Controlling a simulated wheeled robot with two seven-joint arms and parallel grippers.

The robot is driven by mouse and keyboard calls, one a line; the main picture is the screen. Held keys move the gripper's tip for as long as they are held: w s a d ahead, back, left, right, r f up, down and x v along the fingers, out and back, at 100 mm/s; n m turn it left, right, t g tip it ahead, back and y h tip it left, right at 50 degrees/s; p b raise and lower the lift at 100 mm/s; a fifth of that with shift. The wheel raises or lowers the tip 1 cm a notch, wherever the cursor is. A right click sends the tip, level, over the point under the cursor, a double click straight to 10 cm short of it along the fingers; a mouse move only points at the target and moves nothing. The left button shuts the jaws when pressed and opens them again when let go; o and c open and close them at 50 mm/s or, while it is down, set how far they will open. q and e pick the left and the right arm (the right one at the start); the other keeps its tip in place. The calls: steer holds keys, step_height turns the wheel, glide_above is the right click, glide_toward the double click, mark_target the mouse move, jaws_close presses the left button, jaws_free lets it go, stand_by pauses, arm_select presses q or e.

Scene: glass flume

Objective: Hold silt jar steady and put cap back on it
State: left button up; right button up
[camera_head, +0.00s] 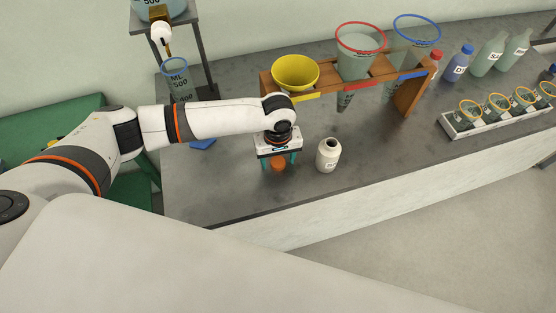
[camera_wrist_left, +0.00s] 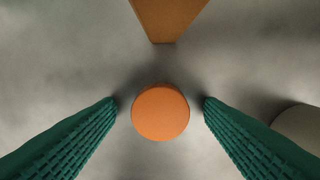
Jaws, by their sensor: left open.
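The silt jar (camera_head: 328,156) is a white jar with a label, standing upright and uncapped on the grey counter. Part of a pale rounded thing, likely the jar, shows at the right edge of the left wrist view (camera_wrist_left: 300,127). The orange cap (camera_head: 278,164) lies on the counter to the left of the jar. My left gripper (camera_head: 279,162) is above the cap, pointing down. In the left wrist view, its green fingers (camera_wrist_left: 160,100) are open on either side of the cap (camera_wrist_left: 160,112), with gaps on both sides. My right gripper is not in view.
A wooden rack (camera_head: 409,97) with yellow, red-rimmed and blue-rimmed cones stands behind the jar. A tray of small jars (camera_head: 490,122) and several bottles (camera_head: 488,54) are at the right. The counter right of the jar is clear; its front edge is close.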

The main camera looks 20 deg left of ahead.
mark_target(278, 161)
arm_select(q)
steer(key=c, duration=1.1)
steer(key=shift+o, duration=0.2)
step_height(278, 161, up, 17)
steer(key=shift+f+b, duration=0.1)
steer(key=shift+b, duration=0.9)
steer(key=shift+r, duration=0.65)
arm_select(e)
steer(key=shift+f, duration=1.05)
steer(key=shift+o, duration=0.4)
